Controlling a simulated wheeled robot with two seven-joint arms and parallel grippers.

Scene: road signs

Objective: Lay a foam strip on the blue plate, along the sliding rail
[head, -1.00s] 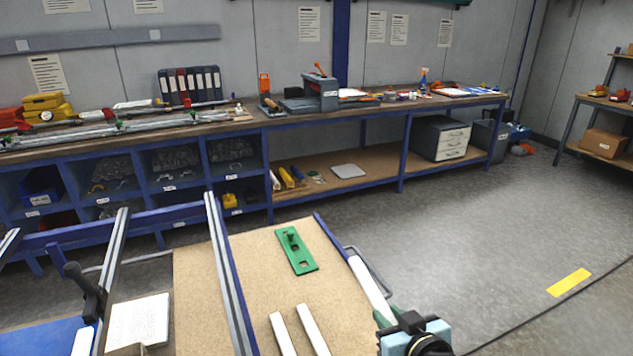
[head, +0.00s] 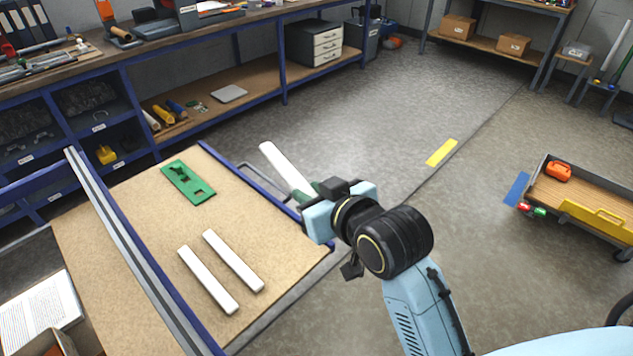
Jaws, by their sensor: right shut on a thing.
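My right gripper (head: 313,192) is shut on a white foam strip (head: 280,163). It holds the strip by its near end, past the right edge of the tan board table (head: 110,212); the strip points away to the upper left. Two more white foam strips (head: 208,280) (head: 233,261) lie side by side on the table. A long silver rail (head: 128,235) with a blue side runs along the table, left of these strips. I cannot tell if it is the sliding rail. The blue plate and my left gripper are not in view.
A green plate with holes (head: 188,182) lies at the table's far end. A printed sheet (head: 42,312) is at lower left. A workbench (head: 180,45) with shelves stands behind. A cart (head: 590,205) stands at right. The floor between is clear.

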